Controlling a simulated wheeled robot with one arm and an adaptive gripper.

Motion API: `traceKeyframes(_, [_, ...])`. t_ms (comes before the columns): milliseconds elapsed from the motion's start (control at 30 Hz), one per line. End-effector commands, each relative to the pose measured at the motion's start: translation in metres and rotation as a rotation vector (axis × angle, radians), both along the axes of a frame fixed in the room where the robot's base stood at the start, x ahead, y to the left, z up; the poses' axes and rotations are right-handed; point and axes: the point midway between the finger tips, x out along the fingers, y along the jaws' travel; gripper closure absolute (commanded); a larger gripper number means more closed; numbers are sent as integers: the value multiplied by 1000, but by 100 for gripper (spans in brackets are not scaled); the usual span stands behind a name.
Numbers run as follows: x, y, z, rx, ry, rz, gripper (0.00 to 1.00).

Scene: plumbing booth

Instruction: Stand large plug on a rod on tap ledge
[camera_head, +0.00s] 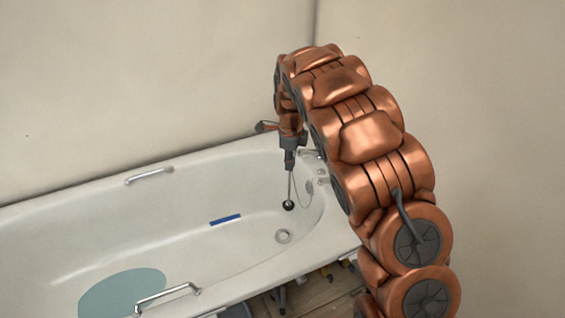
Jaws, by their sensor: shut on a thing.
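My gripper (290,163) points down over the far right end of the bathtub. It is shut on the upper end of a large plug on a rod (288,205). The thin rod hangs upright below the fingers, with the dark round plug at its lower end. The plug appears in front of the tub's inner end wall, up and right of the drain; its height is hard to tell. The tap ledge is at the tub's right end, where small metal taps (323,181) show. My arm hides much of that ledge.
The white bathtub (65,208) has metal grab handles on its far rim (149,175) and near rim (168,294). A blue strip (225,219), a teal mat (122,293) and the drain (283,237) are inside. Clutter lies on the floor in front. Walls stand behind and right.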

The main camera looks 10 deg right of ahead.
Motion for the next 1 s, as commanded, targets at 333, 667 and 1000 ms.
traceKeyframes(333, [-6, -28, 1, 1, 0, -2, 100])
traceKeyframes(667, [-12, -53, 2, 0, 1, -2, 100])
traceKeyframes(1000, [-17, -80, 4, 0, 1, -2, 100])
